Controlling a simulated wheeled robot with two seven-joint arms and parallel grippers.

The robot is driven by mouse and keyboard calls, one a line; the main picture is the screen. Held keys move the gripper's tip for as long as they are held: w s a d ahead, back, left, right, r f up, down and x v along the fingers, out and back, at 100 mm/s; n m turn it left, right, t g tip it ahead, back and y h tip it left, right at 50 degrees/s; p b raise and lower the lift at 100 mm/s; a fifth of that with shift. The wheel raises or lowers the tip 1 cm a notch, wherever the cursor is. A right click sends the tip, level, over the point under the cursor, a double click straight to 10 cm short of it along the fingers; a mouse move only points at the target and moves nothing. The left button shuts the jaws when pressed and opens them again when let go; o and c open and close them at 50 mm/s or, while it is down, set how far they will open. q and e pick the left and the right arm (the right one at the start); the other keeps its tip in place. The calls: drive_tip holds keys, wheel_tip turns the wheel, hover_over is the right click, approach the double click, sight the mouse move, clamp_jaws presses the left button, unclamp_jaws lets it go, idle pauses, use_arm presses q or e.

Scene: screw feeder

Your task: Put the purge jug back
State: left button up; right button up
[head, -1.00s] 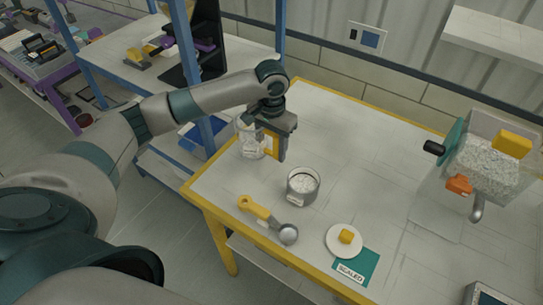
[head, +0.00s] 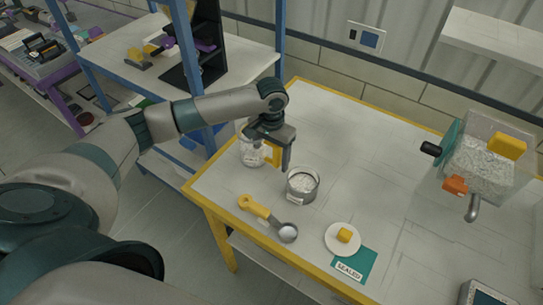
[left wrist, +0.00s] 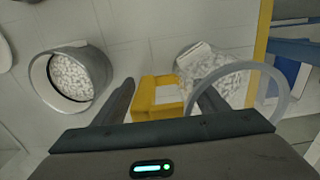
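The purge jug is a clear jug (head: 250,154) with white pellets in its lower part and a yellow handle (head: 273,153). It stands on the table near the left edge, partly hidden by my gripper in the head view. In the left wrist view its round rim (left wrist: 285,98) and handle (left wrist: 158,84) show close up. My left gripper (head: 287,165) is at the handle, fingers pointing down. In the left wrist view the two fingers (left wrist: 163,92) are apart, with the handle between them and a gap visible beside it. My right gripper is not in view.
A pellet-filled can (head: 302,186) stands right of the jug. A yellow-handled scoop (head: 268,217), a plate (head: 342,240) with a yellow block and a teal "SEALED" card (head: 355,263) lie nearer. A pellet hopper (head: 480,170) stands at right. A blue-framed shelf (head: 188,60) stands left.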

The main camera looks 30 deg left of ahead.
use_arm(q)
drive_tip(key=shift+r, duration=0.15)
drive_tip(key=shift+r, duration=0.25)
wheel_tip(320, 180, up, 10)
drive_tip(key=b, duration=0.3)
drive_tip(key=shift+r, duration=0.75)
idle(0.7)
